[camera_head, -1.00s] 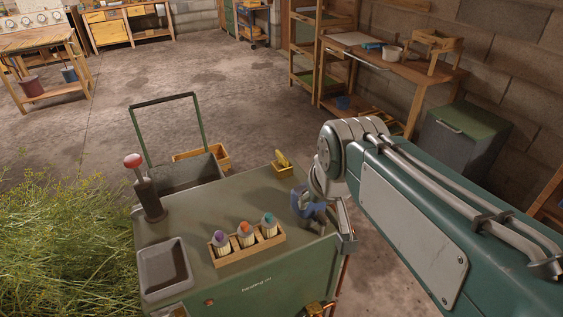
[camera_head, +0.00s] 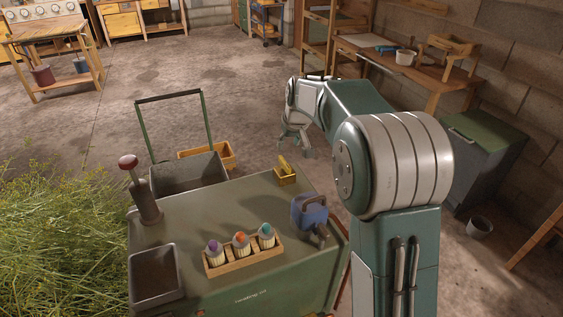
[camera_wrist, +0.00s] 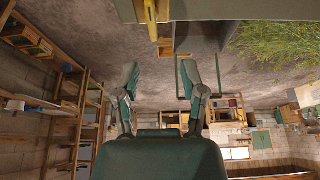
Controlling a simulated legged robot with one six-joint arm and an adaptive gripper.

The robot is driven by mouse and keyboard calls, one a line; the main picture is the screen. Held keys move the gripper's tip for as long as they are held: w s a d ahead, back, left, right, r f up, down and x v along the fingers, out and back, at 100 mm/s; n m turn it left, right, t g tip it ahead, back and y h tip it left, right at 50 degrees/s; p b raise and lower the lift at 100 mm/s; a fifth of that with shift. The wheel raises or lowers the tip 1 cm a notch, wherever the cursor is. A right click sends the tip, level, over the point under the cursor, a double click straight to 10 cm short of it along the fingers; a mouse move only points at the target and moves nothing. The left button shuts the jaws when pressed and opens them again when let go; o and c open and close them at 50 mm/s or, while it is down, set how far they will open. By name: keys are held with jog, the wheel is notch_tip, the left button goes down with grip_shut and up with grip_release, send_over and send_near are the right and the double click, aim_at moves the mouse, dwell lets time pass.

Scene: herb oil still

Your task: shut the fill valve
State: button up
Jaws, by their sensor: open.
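My gripper (camera_head: 297,140) is raised beyond the far right corner of the green cart (camera_head: 205,213), apart from everything. Its two fingers are spread and empty in the wrist view (camera_wrist: 161,78). I cannot tell which part is the fill valve. A red-knobbed lever (camera_head: 128,162) stands upright on the cart's left side. A small yellow item (camera_head: 284,168) sits at its far right edge; a yellow piece also shows at the top of the wrist view (camera_wrist: 152,20). A blue item with a handle (camera_head: 310,212) stands near the right edge. The cart's lower front is cut off.
A wooden rack (camera_head: 244,255) holds three bottles with purple, orange and teal tops, beside a grey tray (camera_head: 155,275). Cut herbs (camera_head: 60,220) are heaped at left. A workbench (camera_head: 410,67) and a green-lidded bin (camera_head: 482,135) stand at right.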

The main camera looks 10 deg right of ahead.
aim_at(284, 161)
jog(key=x, duration=0.8)
jog(key=d+x, duration=0.1)
jog(key=x, duration=0.2)
jog(key=shift+w+f, duration=0.25)
jog(key=shift+w, duration=0.3)
jog(key=shift+w+d+f, duration=0.15)
jog(key=shift+w+f, duration=0.05)
jog(key=shift+f, duration=0.25)
grip_shut()
